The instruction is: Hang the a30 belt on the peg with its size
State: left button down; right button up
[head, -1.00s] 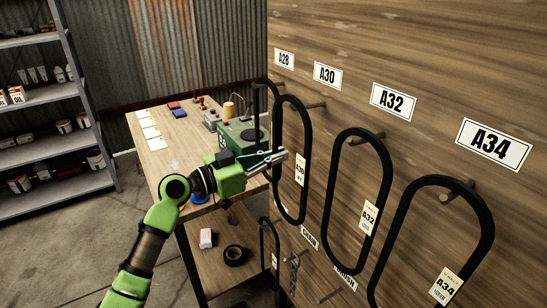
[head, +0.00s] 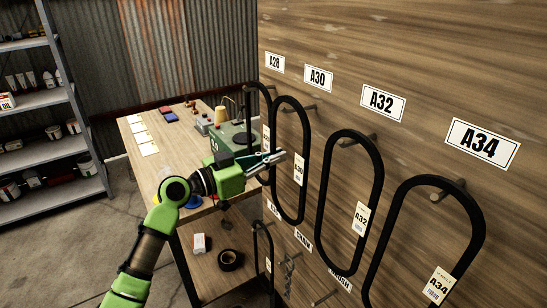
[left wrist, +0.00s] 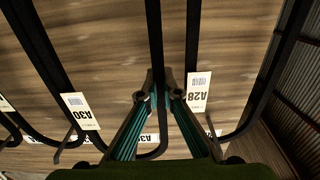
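The A30 belt (head: 305,140) is a black upright loop with an A30 tag (head: 299,170). My left gripper (head: 279,158) is closed on its left strand; this strand runs between the fingertips (left wrist: 161,86) in the left wrist view. The A30 peg (head: 310,107) sticks out below the A30 sign (head: 318,78) and shows at the right of the loop's top. I cannot tell whether its tip is inside the loop. My right gripper is not in view.
The A28 belt (left wrist: 193,45) hangs close by. The A32 belt (head: 379,190) and A34 belt (head: 478,240) hang on pegs to the right. A lower row holds more items. A workbench (head: 160,170) with a green machine (head: 232,138) stands behind my arm.

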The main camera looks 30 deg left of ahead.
pick_arm(q)
jog(key=shift+w+d, duration=0.1)
jog(key=shift+w, duration=0.05)
jog(key=shift+x, duration=0.85)
jog(key=shift+f+b, duration=0.1)
jog(key=shift+b, duration=0.3)
jog(key=shift+f+b, duration=0.55)
jog(key=shift+b, duration=0.2)
